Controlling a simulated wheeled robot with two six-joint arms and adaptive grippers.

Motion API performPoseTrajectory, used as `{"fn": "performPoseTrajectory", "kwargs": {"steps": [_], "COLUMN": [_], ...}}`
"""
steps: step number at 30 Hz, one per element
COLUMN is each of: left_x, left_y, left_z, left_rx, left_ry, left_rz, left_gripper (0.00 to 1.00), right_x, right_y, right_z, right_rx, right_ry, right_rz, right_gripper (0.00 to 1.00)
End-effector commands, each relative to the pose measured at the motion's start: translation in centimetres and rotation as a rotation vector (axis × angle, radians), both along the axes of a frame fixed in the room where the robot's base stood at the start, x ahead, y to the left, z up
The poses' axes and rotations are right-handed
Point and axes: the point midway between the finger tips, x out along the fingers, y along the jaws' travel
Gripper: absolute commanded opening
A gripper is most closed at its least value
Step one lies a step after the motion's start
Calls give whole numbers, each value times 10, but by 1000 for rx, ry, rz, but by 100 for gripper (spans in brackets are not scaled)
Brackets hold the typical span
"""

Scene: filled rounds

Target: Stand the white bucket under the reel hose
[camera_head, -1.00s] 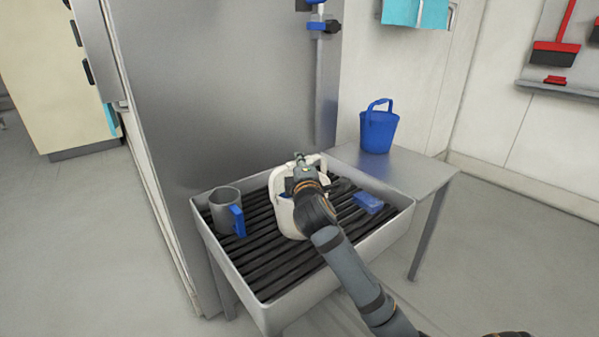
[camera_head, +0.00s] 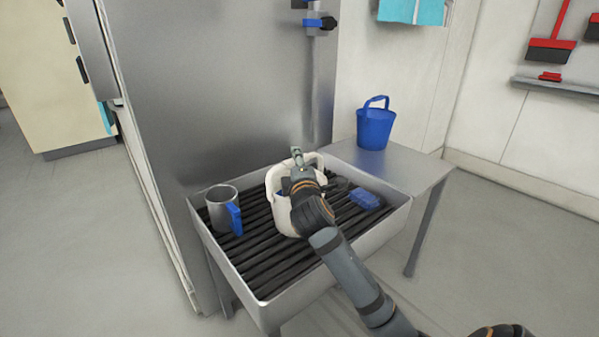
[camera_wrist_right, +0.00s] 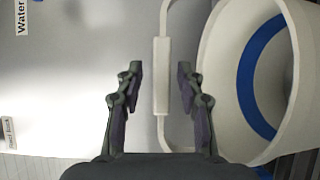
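The white bucket (camera_head: 283,215) stands in the grated sink, partly hidden behind my right arm in the head view. In the right wrist view the bucket (camera_wrist_right: 217,75) is at the right, with a blue band inside. Its handle is raised, and the white grip of the handle (camera_wrist_right: 161,75) lies between the fingers of my right gripper (camera_wrist_right: 160,88). The fingers are open, with a gap on each side of the grip. In the head view the right gripper (camera_head: 297,158) is above the bucket. My left gripper is out of view. I cannot make out the reel hose.
The sink (camera_head: 215,262) also holds a grey jug (camera_head: 219,212) with a blue handle at the left and a blue block (camera_head: 365,198) at the right. A blue bucket (camera_head: 375,128) stands on the steel side table (camera_head: 415,172). A pipe with blue fittings (camera_head: 316,23) runs down the wall panel.

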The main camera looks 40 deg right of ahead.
Motion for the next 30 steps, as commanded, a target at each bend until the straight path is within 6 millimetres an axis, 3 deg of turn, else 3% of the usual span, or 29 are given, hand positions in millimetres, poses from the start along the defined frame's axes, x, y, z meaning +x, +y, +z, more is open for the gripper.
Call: {"fn": "performPoseTrajectory", "kwargs": {"steps": [2,9,11,15,30], "left_x": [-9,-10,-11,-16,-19], "left_y": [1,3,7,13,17], "left_z": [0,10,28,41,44], "left_rx": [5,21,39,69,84], "left_ry": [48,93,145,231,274], "left_rz": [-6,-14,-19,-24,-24], "left_gripper": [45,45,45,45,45], "right_x": [-17,-76,-80,-92,-98], "right_y": [9,37,41,46,48], "right_z": [1,1,6,4,1], "right_rx": [2,10,12,8,2], "right_ry": [2,3,5,3,-1], "right_rz": [2,-2,3,2,-1], "right_gripper": [38,38,38,38,38]}}
